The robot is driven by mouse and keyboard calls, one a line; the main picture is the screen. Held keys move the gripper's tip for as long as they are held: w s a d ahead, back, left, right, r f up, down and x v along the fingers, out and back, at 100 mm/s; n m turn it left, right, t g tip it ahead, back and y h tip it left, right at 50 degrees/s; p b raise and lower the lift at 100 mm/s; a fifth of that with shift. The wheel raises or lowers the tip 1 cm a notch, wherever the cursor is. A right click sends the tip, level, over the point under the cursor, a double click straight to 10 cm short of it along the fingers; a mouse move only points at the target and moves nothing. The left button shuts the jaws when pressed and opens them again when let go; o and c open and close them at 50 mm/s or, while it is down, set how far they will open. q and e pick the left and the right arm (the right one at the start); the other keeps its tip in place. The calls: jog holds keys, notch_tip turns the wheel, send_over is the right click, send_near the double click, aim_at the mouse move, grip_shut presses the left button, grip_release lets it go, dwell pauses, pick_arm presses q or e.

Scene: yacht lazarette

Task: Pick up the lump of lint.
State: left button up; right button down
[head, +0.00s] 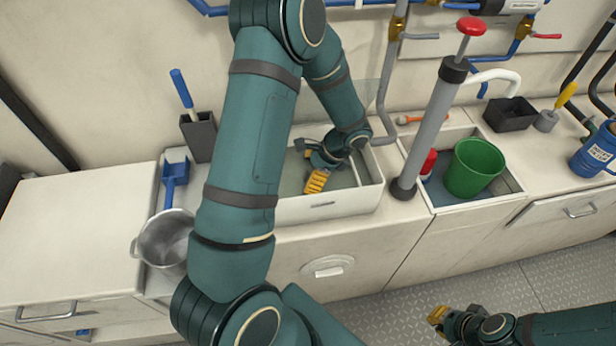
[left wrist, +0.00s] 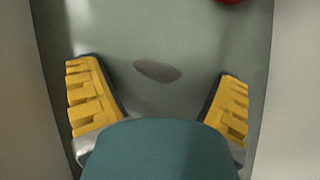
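A small dark grey oval lump, which looks like the lump of lint (left wrist: 157,71), lies on the grey-green floor of a basin in the left wrist view. In the head view I cannot make it out. My left gripper (head: 315,180) reaches down into the white-walled basin (head: 330,207) in the counter. In the left wrist view its two yellow fingers are spread wide, with the lump beyond and between them, touching neither. My right gripper (head: 438,315) is low at the right, over the floor, away from the counter; its finger opening is unclear.
A red object (left wrist: 228,1) shows at the basin's far side. Right of the basin stand a grey hand pump (head: 435,125) and a second basin with a green bucket (head: 474,168). A metal pot (head: 165,240), blue scoop (head: 174,175) and dark holder (head: 199,136) are at the left.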

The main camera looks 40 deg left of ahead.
pick_arm(q)
jog(key=c, duration=1.1)
jog(key=shift+r, duration=0.1)
